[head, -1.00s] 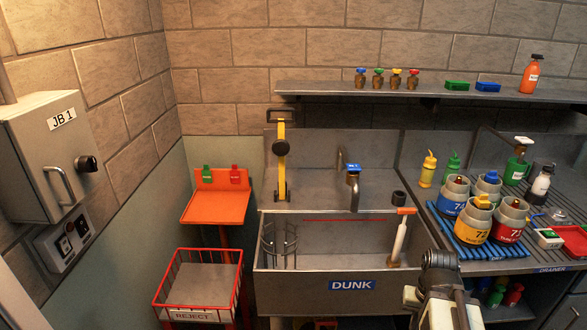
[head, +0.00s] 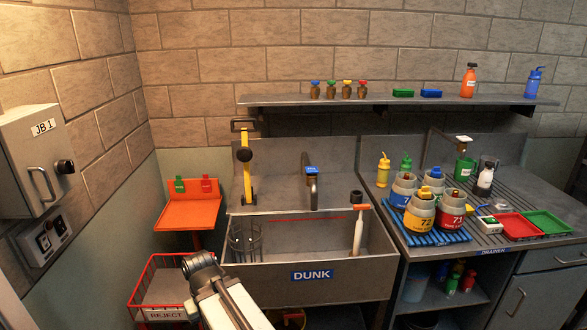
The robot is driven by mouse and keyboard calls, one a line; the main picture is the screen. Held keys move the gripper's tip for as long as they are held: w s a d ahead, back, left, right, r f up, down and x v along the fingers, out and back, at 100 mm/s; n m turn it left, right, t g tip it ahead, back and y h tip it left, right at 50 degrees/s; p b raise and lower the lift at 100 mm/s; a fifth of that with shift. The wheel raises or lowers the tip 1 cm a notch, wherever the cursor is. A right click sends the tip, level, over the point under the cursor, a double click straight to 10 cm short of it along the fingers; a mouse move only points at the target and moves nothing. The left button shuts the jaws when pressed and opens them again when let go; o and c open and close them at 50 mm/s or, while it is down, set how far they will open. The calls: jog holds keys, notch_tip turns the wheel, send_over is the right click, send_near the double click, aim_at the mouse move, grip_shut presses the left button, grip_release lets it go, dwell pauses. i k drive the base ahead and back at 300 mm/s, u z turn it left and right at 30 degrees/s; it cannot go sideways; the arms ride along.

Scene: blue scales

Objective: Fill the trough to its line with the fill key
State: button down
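The grey trough (head: 345,285), marked DUNK, stands in the middle of the head view. A red line (head: 310,219) runs along its inner back wall. I can make out no water surface in it. A grey tap (head: 312,190) with a blue-labelled top (head: 311,169) stands behind it; I cannot tell whether this top is the fill key. A wire basket (head: 246,243) stands inside at the left, and a white stick with an orange handle (head: 358,232) leans at the right. My arm rises in front of the trough's left end. My gripper's fingers are not in view.
A yellow-and-black lever (head: 245,170) stands behind the trough's left end. An orange shelf (head: 190,214) and red REJECT basket (head: 152,290) are to the left. Numbered pots (head: 420,212) crowd the right counter near red and green trays (head: 518,227). A wall shelf (head: 450,101) hangs above.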

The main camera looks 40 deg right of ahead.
aim_at(311, 170)
jog(key=u, duration=0.15)
jog(key=i, duration=1)
jog(key=z, duration=0.1)
